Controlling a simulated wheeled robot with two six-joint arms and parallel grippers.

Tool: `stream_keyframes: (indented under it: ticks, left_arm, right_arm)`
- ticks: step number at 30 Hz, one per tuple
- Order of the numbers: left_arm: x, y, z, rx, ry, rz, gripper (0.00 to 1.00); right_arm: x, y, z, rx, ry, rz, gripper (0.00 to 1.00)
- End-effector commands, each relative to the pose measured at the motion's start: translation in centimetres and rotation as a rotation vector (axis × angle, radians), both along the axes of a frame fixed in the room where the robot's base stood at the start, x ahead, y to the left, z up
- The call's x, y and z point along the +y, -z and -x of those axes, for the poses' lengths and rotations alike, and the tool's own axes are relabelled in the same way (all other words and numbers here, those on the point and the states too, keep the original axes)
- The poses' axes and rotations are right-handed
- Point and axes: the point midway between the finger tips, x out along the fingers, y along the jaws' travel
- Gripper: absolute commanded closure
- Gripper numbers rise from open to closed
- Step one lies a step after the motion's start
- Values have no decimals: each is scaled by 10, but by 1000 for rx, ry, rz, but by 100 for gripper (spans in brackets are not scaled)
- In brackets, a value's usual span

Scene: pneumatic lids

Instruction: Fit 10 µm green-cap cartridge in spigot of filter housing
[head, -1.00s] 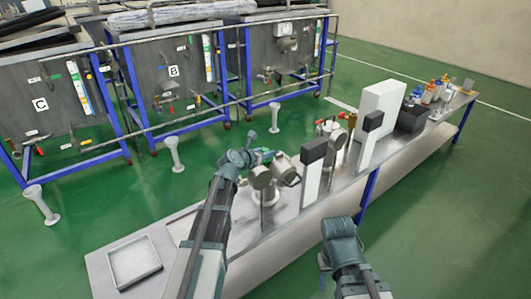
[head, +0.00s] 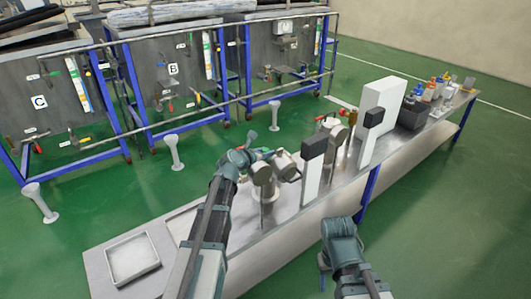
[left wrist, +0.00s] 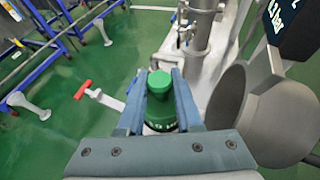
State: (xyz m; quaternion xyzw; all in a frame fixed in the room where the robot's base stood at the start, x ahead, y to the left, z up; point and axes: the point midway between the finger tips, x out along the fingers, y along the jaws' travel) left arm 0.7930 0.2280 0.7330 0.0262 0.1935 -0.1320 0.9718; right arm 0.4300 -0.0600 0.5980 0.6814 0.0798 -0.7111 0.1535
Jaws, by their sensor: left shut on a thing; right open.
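My left gripper (head: 262,153) is shut on the green-cap cartridge (left wrist: 160,92). In the left wrist view the cartridge stands between the two fingers, its green cap uppermost and white marks low on its side. In the head view this gripper is just above the steel filter housing (head: 265,190) on the bench, and the cartridge is mostly hidden. A round steel lid or disc (left wrist: 232,112) is close to the right of the gripper in the wrist view. The spigot cannot be made out. My right gripper (head: 323,272) is open, small and partly hidden, in front of the bench.
A white post with a dark display box (head: 314,147) stands right of the housing. Behind it are another steel unit (head: 331,127) and a tall white panel (head: 381,110). A shallow tray (head: 133,258) sits at the bench's near left end. A red-handled valve (left wrist: 84,90) shows in the wrist view.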

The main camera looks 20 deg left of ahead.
Motion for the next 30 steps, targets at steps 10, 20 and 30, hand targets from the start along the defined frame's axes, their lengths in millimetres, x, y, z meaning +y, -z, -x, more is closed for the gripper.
stream_keyframes:
  ticks: [10, 20, 30]
  left_arm:
    - [0, 8, 0, 0, 0, 0, 100]
    - [0, 15, 0, 0, 0, 0, 100]
    - [0, 18, 0, 0, 0, 0, 44]
  right_arm:
    - [0, 8, 0, 0, 0, 0, 50]
    - [0, 15, 0, 0, 0, 0, 50]
    - [0, 18, 0, 0, 0, 0, 50]
